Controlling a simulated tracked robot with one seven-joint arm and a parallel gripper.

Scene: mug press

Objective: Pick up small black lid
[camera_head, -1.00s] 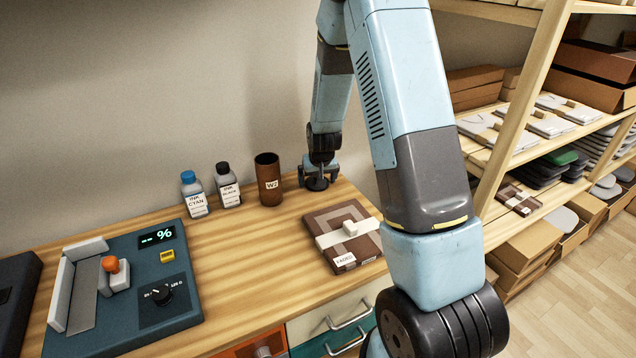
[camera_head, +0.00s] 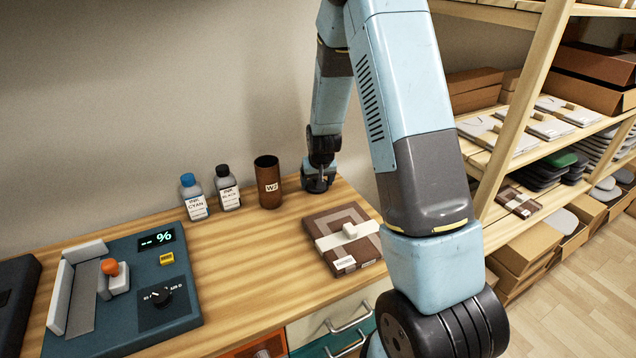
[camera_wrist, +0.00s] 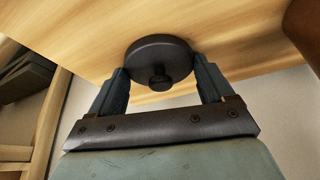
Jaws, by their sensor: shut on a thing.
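The small black lid (camera_wrist: 150,52) is a round dark disc with a knob in its middle. In the wrist view it sits between the two fingers of my gripper (camera_wrist: 160,66), which are shut on its rim from both sides. In the head view my gripper (camera_head: 318,180) is at the back right of the wooden table, beside the brown cup. The lid is mostly hidden there by my gripper. I cannot tell whether the lid is touching the table or slightly above it.
A brown cup (camera_head: 268,188) marked W2 stands left of my gripper, with two ink bottles (camera_head: 227,190) beyond. A brown flat box (camera_head: 343,262) with a pale band lies in front. A blue press device (camera_head: 150,285) is at left. A wooden shelf (camera_head: 520,110) stands at right.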

